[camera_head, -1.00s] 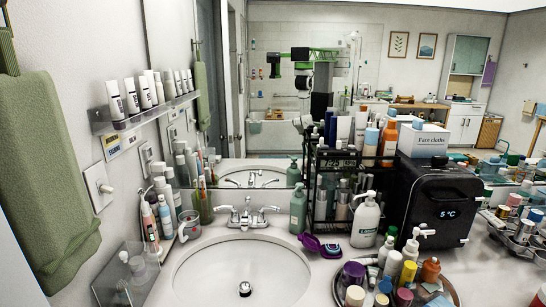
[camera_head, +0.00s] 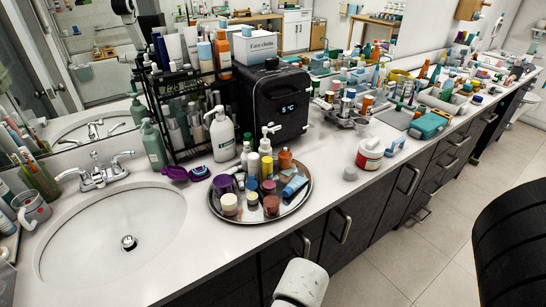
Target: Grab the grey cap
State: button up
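A small, low grey piece (camera_head: 350,173) lies on the white counter near its front edge. It looks like the grey cap, but it is too small to make out in detail. It sits just left of a white jar with a red band (camera_head: 370,154) and right of the round tray (camera_head: 303,205), apart from both. Nothing covers it. My gripper's fingers do not show in the current view.
The tray holds several bottles and jars. A black box with a "5 °C" display (camera_head: 285,105) stands behind it. A grey mat (camera_head: 398,119) and crowded bottles lie farther right. The counter around the grey piece is mostly clear. Dark drawers (camera_head: 400,190) run below.

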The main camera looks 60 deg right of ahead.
aim_at(350, 172)
jog(key=k+z, duration=0.15)
jog(key=z, duration=1.4)
